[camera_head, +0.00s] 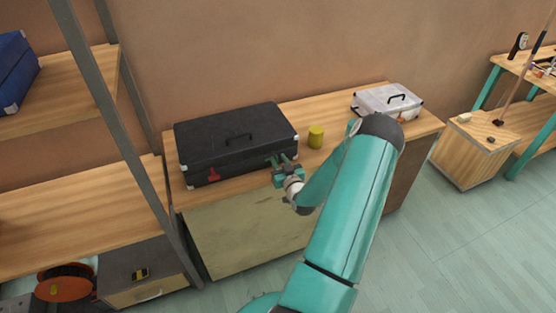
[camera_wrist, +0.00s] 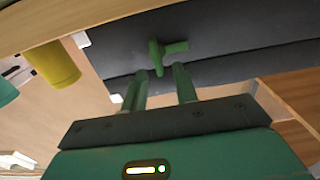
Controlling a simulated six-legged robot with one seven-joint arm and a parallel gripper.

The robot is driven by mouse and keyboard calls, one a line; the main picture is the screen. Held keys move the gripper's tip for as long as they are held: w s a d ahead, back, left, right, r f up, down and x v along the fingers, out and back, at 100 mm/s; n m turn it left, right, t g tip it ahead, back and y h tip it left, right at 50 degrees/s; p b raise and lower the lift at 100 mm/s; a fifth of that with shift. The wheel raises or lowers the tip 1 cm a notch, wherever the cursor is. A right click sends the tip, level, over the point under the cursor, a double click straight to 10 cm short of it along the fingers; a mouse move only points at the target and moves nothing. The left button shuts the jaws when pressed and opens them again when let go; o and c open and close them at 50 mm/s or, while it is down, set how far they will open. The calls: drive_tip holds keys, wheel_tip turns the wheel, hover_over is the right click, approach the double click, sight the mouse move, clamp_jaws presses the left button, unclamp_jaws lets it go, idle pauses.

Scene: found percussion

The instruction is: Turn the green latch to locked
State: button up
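A black case (camera_head: 215,145) lies closed on the wooden bench, with a red latch (camera_head: 213,174) near the left of its front face. The green latch (camera_wrist: 158,48) shows in the wrist view on the case's dark face (camera_wrist: 230,40), with a crossbar and a short arm pointing toward my gripper. My gripper (camera_head: 279,161) is at the right part of the case's front. In the wrist view my gripper (camera_wrist: 161,72) is open, its two fingers apart on either side of the latch's short arm. I cannot tell whether either finger touches it.
A yellow cylinder (camera_head: 316,137) stands on the bench (camera_head: 290,107) right of the case; it also shows in the wrist view (camera_wrist: 54,64). A shelf unit with a grey post (camera_head: 110,125) is at the left.

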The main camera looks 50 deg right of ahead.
drive_tip(key=shift+w+d, duration=0.25)
drive_tip(key=shift+w, duration=0.3)
drive_tip(key=shift+c, duration=0.4)
clamp_jaws()
